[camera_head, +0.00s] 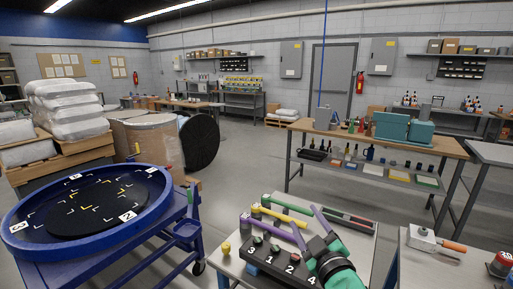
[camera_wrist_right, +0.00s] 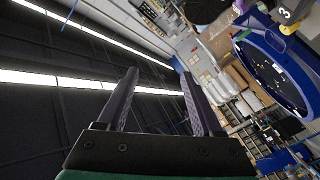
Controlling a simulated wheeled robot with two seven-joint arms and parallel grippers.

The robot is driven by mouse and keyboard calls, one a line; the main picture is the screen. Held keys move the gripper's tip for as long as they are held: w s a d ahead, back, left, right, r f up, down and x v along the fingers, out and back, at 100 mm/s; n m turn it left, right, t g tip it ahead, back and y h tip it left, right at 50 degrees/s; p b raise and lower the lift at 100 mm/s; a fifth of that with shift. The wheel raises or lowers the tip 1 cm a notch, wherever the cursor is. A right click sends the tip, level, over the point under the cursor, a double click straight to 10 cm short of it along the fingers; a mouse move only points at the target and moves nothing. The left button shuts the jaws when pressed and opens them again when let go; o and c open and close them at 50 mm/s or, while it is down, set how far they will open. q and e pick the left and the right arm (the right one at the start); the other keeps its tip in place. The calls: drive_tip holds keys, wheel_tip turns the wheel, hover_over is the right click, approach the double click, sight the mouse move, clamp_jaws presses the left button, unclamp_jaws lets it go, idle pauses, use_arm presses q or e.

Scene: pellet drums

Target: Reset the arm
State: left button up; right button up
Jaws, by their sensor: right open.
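My right arm comes in from the bottom of the head view, with a green wrist. My right gripper (camera_head: 304,215) is raised in front of the work table (camera_head: 353,243) and looks empty. In the right wrist view the gripper (camera_wrist_right: 158,73) has its two dark fingers spread apart with nothing between them. That camera is tilted up towards the ceiling lights and the room's shelves. My left gripper is not in view.
A black numbered block (camera_head: 282,263) sits on the table near the gripper, with coloured-handled tools including a yellow one (camera_head: 280,215) behind it. A blue round tray (camera_head: 150,222) on a blue cart stands left. Open floor (camera_head: 240,170) lies behind.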

drive_tip(key=s+d+f+m+g+h, duration=0.25)
drive_tip(key=s+d+f+g, duration=0.2)
drive_tip(key=f, duration=0.45)
drive_tip(key=s+d+f+m+g+h, duration=0.1)
drive_tip(key=s+d+f+m+g, duration=0.2)
drive_tip(key=s+f, duration=0.35)
drive_tip(key=s+d+f+m+g, duration=0.3)
drive_tip(key=s+f+g, duration=0.4)
drive_tip(key=s+f, duration=0.6)
wheel_tip(320, 180, down, 26)
drive_tip(key=s+g+b, duration=0.1)
drive_tip(key=s+b, duration=0.2)
drive_tip(key=b, duration=0.3)
drive_tip(key=s+d+f+g+b, duration=0.1)
drive_tip(key=s+d+f+b, duration=0.2)
drive_tip(key=s+f, duration=1.3)
wheel_tip(320, 180, down, 3)
drive_tip(key=shift+s+f+n+b, duration=0.15)
drive_tip(key=shift+s+n+b, duration=0.2)
drive_tip(key=shift+b, duration=0.15)
